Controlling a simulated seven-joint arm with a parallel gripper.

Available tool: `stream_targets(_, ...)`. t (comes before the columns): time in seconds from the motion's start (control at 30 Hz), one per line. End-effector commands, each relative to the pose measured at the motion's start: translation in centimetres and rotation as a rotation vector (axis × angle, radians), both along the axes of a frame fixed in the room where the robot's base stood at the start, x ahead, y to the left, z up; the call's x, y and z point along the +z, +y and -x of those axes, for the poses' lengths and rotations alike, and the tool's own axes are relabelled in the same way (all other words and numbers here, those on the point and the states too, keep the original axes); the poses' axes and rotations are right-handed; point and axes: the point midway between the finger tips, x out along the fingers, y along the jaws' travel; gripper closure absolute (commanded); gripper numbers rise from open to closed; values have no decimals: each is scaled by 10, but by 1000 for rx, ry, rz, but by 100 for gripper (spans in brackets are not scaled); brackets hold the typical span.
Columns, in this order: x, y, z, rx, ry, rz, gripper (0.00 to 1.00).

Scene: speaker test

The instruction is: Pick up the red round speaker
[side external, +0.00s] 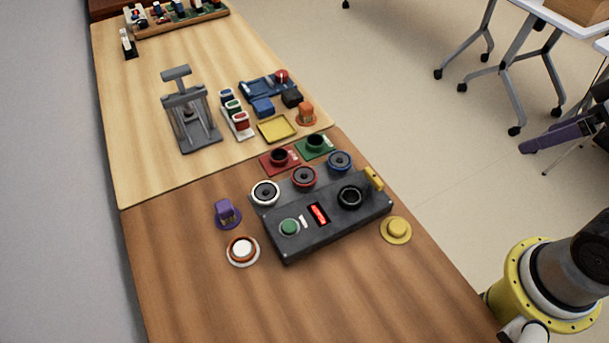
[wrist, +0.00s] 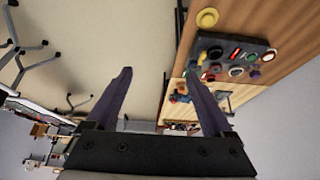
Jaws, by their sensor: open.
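The red round speaker (side external: 304,177) has a red rim and a dark face. In the side view it sits between a white-rimmed round speaker (side external: 265,193) and a blue one (side external: 340,161), along the far edge of a dark grey test box (side external: 330,226). My gripper (wrist: 158,74) is open and empty, with dark purple fingers wide apart in the wrist view. In the side view only one finger (side external: 560,136) shows clearly, at the right edge, off the table and well apart from the speaker. In the wrist view the box (wrist: 255,44) is small at upper right, beyond the right finger.
The box carries a green button, a lit red display and a black ring (side external: 350,196). A yellow button (side external: 397,230), a purple piece (side external: 226,212) and a red-and-white button (side external: 242,250) stand around it. Red (side external: 279,160) and green (side external: 315,146) trays lie just behind the speakers. The near tabletop is clear.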

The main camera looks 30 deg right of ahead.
Motion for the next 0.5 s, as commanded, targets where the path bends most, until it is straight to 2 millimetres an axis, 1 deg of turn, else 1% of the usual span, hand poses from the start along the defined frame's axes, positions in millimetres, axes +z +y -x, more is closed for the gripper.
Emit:
stream_targets(0.03,0,0,0,0,0,0,3)
stream_targets(0.07,0,0,0,0,0,0,0)
stream_targets(0.37,0,0,1,-23,4,-12,0)
stream_targets(0.4,2,0,1,-46,5,-25,0)
stream_targets(0.47,17,0,-5,-79,-22,-43,0)
stream_targets(0.5,26,0,-12,-100,-32,-56,0)
